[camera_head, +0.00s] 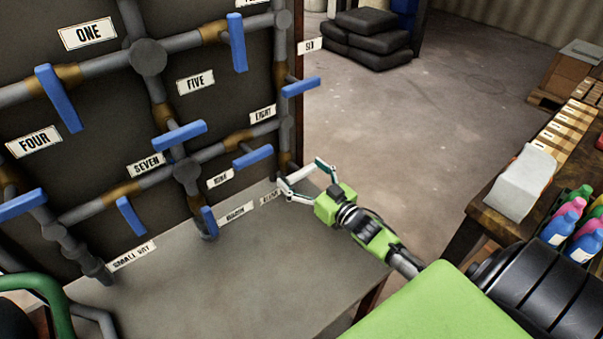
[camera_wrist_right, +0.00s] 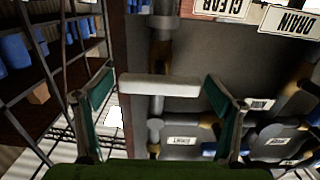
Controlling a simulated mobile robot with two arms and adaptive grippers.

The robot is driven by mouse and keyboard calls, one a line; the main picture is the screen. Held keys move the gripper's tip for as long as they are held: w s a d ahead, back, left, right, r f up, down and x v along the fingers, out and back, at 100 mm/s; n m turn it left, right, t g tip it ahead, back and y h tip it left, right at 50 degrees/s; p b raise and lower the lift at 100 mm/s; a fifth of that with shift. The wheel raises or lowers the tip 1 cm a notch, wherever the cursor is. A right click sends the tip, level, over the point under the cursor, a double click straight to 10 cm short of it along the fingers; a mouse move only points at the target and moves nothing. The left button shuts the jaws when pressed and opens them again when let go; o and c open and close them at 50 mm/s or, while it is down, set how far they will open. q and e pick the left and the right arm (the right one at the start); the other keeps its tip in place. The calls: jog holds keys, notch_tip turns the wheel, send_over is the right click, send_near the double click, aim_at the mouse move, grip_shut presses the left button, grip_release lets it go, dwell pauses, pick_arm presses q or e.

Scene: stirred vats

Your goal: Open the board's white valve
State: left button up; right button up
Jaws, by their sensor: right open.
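The white valve (camera_head: 301,174) is a short white bar handle low on the right edge of the dark board (camera_head: 105,100), by the label CLEAR. In the right wrist view the white handle (camera_wrist_right: 160,87) lies crosswise between the two fingers, with gaps at both ends. My right gripper (camera_head: 302,178) is open around the handle; its fingers (camera_wrist_right: 158,92) do not appear to touch it. The handle is partly hidden by the fingers in the head view. My left gripper is not in view.
A grey ledge (camera_head: 260,265) lies below. At right a wooden table holds a white box (camera_head: 524,182) and bottles (camera_head: 560,228). The floor (camera_head: 420,110) between is clear.

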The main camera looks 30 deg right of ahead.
jog(key=shift+w, duration=0.1)
jog(key=c, duration=1.1)
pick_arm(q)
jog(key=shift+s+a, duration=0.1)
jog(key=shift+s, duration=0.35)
pick_arm(e)
jog(key=shift+n, duration=0.4)
jog(key=n, duration=0.7)
jog(key=shift+n, duration=0.3)
jog(key=n+b, duration=0.1)
jog(key=n, duration=0.3)
jog(key=shift+f+n, duration=0.1)
jog(key=shift+n, duration=0.2)
pick_arm(q)
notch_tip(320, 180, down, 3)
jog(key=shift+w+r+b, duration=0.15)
jog(key=shift+b, duration=0.65)
pick_arm(e)
jog(key=n, duration=0.4)
jog(key=shift+n, duration=0.7)
